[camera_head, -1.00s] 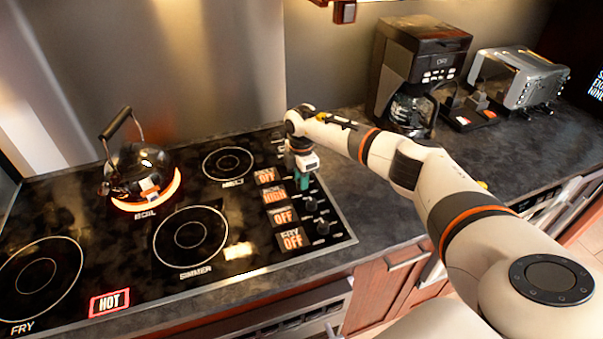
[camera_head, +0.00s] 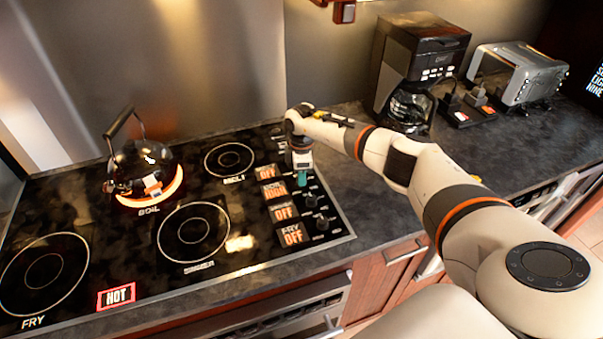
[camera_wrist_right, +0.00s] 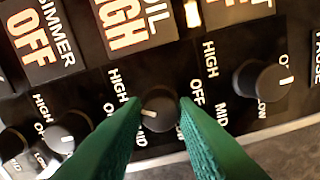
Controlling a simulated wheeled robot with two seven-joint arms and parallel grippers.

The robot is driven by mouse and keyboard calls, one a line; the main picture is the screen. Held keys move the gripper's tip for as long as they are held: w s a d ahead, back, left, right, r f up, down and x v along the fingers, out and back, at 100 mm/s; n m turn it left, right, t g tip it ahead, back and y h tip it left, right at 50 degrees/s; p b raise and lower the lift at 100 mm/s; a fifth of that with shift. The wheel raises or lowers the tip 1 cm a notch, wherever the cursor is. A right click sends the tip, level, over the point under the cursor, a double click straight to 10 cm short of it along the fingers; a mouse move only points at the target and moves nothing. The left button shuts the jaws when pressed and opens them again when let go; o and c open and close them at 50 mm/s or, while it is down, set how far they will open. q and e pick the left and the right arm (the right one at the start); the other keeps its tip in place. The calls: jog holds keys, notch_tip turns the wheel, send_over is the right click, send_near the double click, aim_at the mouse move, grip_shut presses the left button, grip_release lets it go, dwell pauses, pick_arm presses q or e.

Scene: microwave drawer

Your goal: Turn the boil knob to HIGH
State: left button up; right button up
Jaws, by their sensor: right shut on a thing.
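The boil knob (camera_wrist_right: 160,110) is a round dark knob between my green fingertips in the right wrist view. Its white mark points left, towards the HIGH side. My right gripper (camera_wrist_right: 160,104) is shut on the knob from both sides. In the head view my right gripper (camera_head: 302,180) is at the stove's right-hand knob row and hides that knob. The boil display (camera_head: 273,190) reads HIGH, also in the right wrist view (camera_wrist_right: 120,28). The boil burner (camera_head: 150,200) glows orange under a dark kettle (camera_head: 143,167). My left gripper is out of view.
Neighbouring knobs stand close on either side in the right wrist view, one at the left (camera_wrist_right: 68,132) and one at the right (camera_wrist_right: 262,80). A lit HOT sign (camera_head: 116,296) is at the cooktop front. A coffee maker (camera_head: 420,65) and toaster (camera_head: 520,72) stand behind my right arm.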

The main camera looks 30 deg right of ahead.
jog(key=shift+w+r, duration=0.1)
jog(key=o, duration=1)
jog(key=shift+r+b, duration=1.8)
jog(key=shift+r, duration=4.2)
